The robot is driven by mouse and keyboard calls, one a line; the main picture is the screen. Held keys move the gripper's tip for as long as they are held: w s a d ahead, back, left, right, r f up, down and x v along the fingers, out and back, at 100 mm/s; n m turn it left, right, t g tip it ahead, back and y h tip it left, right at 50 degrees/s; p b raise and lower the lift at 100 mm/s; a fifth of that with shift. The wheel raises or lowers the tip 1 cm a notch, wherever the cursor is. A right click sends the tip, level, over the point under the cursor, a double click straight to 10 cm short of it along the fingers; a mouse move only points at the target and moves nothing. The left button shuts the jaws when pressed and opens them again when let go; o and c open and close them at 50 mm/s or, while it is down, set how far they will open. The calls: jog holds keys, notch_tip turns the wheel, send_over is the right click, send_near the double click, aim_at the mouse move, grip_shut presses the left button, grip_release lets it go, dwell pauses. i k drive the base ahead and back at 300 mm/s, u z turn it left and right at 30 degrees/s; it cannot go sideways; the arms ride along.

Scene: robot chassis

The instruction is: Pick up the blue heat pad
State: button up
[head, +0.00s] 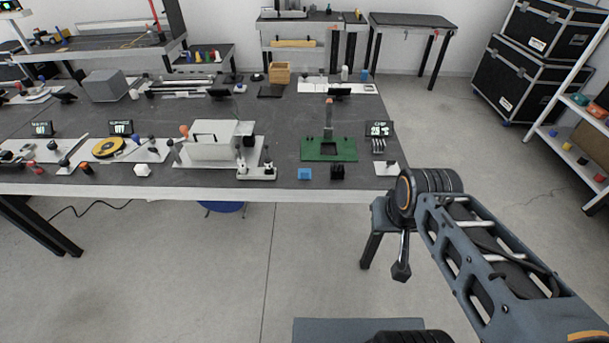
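A small blue block-like piece (305,174), which looks like the blue heat pad, lies near the front edge of the long dark table (277,150). It is just in front of the green board (329,149) and to the left of a small black finned piece (337,172). My arm reaches in from the lower right. Its end, my gripper (393,255), hangs past the table's front right corner, right of the blue piece and apart from it. Its fingers are too unclear to tell whether they are open. Nothing is seen held.
A white box-shaped device (213,140) stands left of the blue piece. A small dark display (379,129) stands right of the green board. Black cases (527,75) and a shelf are at the far right.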

aim_at(303, 173)
jog(key=u, duration=2.15)
jog(key=i, duration=1.85)
jog(key=z, duration=2.5)
